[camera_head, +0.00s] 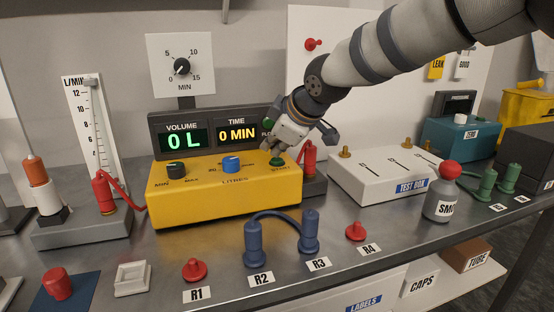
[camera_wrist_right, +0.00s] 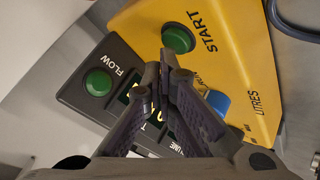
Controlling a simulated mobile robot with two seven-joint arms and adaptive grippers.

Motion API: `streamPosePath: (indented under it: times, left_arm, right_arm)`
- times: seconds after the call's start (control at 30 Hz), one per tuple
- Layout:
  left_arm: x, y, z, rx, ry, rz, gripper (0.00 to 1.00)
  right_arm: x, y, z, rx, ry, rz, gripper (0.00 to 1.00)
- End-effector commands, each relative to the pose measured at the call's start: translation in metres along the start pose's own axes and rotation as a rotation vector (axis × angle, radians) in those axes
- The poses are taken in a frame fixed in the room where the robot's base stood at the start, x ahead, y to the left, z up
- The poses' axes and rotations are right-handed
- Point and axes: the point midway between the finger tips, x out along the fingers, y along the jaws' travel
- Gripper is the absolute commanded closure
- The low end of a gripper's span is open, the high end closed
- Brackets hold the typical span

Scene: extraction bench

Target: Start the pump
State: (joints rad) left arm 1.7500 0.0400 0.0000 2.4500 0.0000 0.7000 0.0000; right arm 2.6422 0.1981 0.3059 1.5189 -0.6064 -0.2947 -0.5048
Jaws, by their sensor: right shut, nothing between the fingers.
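The yellow pump box (camera_head: 225,202) stands on the bench with a dark display panel (camera_head: 160,141) behind it, reading 0 L and 0 MIN. Its green START button (camera_head: 277,161) is at the right of its top. In the right wrist view the START button (camera_wrist_right: 178,39) lies just beyond my fingertips. My right gripper (camera_head: 272,147) is shut and empty, pointing down close above that button; I cannot tell whether it touches. My left gripper is not in view.
A green FLOW lamp or button (camera_wrist_right: 98,82) is on the dark panel. A red fitting (camera_head: 308,157) stands right of START. The white test box (camera_head: 388,180) is further right. A blue hose bridge (camera_head: 281,217) stands in front, and a flow meter (camera_head: 88,125) at left.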

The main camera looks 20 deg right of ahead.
Motion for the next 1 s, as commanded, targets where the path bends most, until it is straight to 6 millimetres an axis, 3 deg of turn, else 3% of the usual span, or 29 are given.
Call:
streamPosePath:
  times: [1.0]
  left_arm:
    - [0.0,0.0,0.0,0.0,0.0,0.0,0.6]
  right_arm:
    - [0.0061,-0.0045,0.0047,0.0,-0.001,-0.001,1.0]
